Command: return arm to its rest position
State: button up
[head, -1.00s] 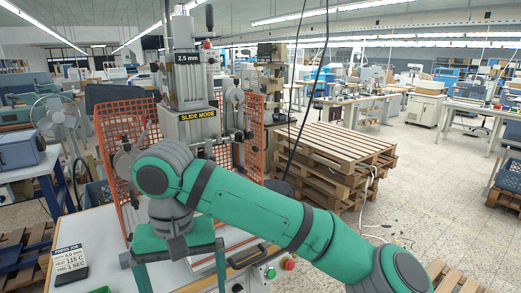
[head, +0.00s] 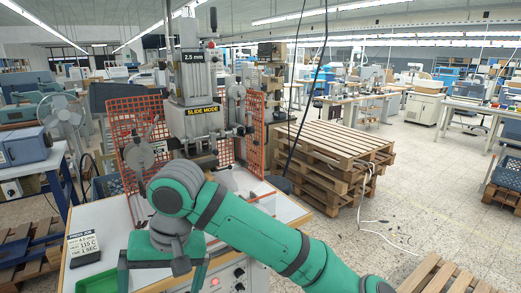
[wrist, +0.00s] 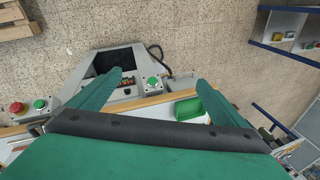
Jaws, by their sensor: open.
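My green arm crosses the lower middle of the head view, from the bottom right to a bent wrist joint in front of the press (head: 200,125). My gripper (head: 163,282) hangs below that joint, over the front of the white work table (head: 290,211). Its lower end is cut off by the picture edge. In the wrist view, the two green fingers of my gripper (wrist: 160,82) stand wide apart with nothing between them. A grey box with a dark screen (wrist: 115,62) and a green bin (wrist: 196,107) show beyond the fingers.
Orange mesh guards (head: 140,135) flank the press. A job card (head: 83,248) stands on the table's left. Stacked pallets (head: 335,150) stand to the right, with a loose cable on the floor. A blue machine (head: 25,147) sits at left. Open floor (head: 440,190) lies at right.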

jog(key=w+a+f+t+y, duration=0.2)
jog(key=w+a+y, duration=0.1)
jog(key=a+y, duration=0.85)
jog(key=d+f+m+t+h, duration=0.3)
jog(key=d+f+m+t, duration=0.3)
jog(key=f, duration=0.3)
jog(key=d+f+m+t+h, duration=0.3)
jog(key=d+f+m+t, duration=0.2)
jog(key=f+t, duration=0.35)
jog(key=s+d+f+n+h, duration=0.1)
jog(key=s+d+f+h, duration=0.3)
jog(key=s+d+f, duration=0.4)
jog(key=s+d+f+h, duration=0.35)
jog(key=s+d, duration=0.25)
jog(key=s, duration=0.3)
jog(key=s+d+n, duration=0.3)
jog(key=s, duration=0.4)
jog(key=s+d+r+n+g+h, duration=0.1)
jog(key=s+d+n, duration=0.2)
jog(key=s, duration=0.4)
jog(key=shift+s+d+r, duration=0.2)
jog(key=shift+s, duration=0.05)
